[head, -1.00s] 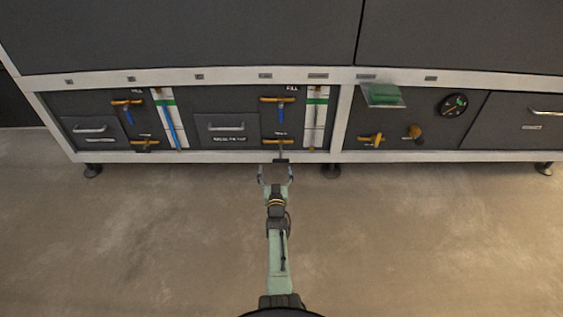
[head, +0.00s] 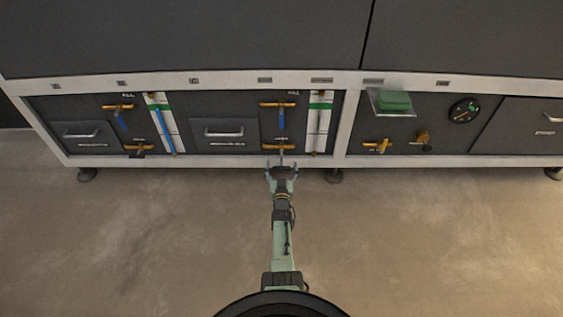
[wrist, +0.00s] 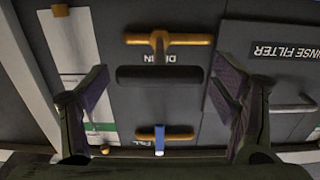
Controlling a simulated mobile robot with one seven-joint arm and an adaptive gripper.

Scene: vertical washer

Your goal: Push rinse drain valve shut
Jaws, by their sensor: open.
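The rinse drain valve has an orange crosspiece (head: 280,147) low on the panel, right of the rinse filter drawer. It also shows at the top of the wrist view (wrist: 167,40). A dark bar (wrist: 160,75) stands in front of it and partly covers its label; it seems to be the valve's handle sticking out. My gripper (head: 282,170) is open at the lower frame edge, below the orange crosspiece. In the wrist view its fingers (wrist: 165,95) spread either side of the dark bar. I cannot tell whether they touch it.
The fill valve (head: 278,104) with its blue lever sits above the drain valve. A white level gauge (head: 318,125) stands to the right, the rinse filter drawer (head: 224,131) to the left. A pale frame rail (head: 220,161) runs beneath. The floor in front is clear.

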